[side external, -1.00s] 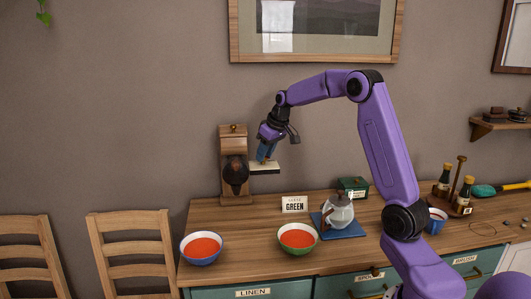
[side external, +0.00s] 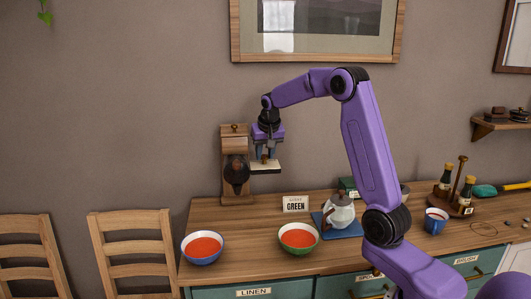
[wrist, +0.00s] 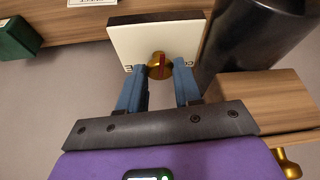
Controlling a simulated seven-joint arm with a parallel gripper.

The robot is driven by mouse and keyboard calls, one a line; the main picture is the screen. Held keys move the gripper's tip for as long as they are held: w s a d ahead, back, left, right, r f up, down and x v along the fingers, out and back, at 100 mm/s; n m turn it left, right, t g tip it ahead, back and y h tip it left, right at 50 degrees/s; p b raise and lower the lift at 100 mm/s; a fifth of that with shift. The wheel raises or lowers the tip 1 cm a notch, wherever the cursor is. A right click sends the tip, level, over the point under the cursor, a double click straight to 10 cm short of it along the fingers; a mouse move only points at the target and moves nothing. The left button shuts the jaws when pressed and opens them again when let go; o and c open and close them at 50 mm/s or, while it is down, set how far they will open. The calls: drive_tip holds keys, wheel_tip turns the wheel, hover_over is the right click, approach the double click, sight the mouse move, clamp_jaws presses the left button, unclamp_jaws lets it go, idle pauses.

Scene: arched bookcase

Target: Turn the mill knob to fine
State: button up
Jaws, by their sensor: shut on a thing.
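The wooden mill (side external: 235,193) stands upright on the sideboard against the wall, with a dark round part on its front. A cream plate (side external: 266,168) juts from its right side. On the plate, the small brass knob (wrist: 159,66) has a red pointer line. My gripper (side external: 265,158) points down over the plate, and its blue fingers (wrist: 160,80) are shut on the knob, one on each side. Dark lettering on the plate is mostly hidden by the fingers, so the words cannot be read in full.
A dark cylinder (wrist: 250,40) of the mill is close right of the fingers in the wrist view. A "GREEN" card (side external: 295,204), two bowls of red contents (side external: 203,260) (side external: 298,251) and a teapot (side external: 339,211) on a blue mat stand nearby. A green box (wrist: 18,38) is farther off.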

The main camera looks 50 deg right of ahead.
drive_tip(key=shift+m, duration=0.6)
drive_tip(key=o, duration=1)
drive_tip(key=shift+o, duration=0.2)
drive_tip(key=shift+r, duration=0.1)
drive_tip(key=v, duration=1.7)
drive_tip(key=shift+a, duration=0.3)
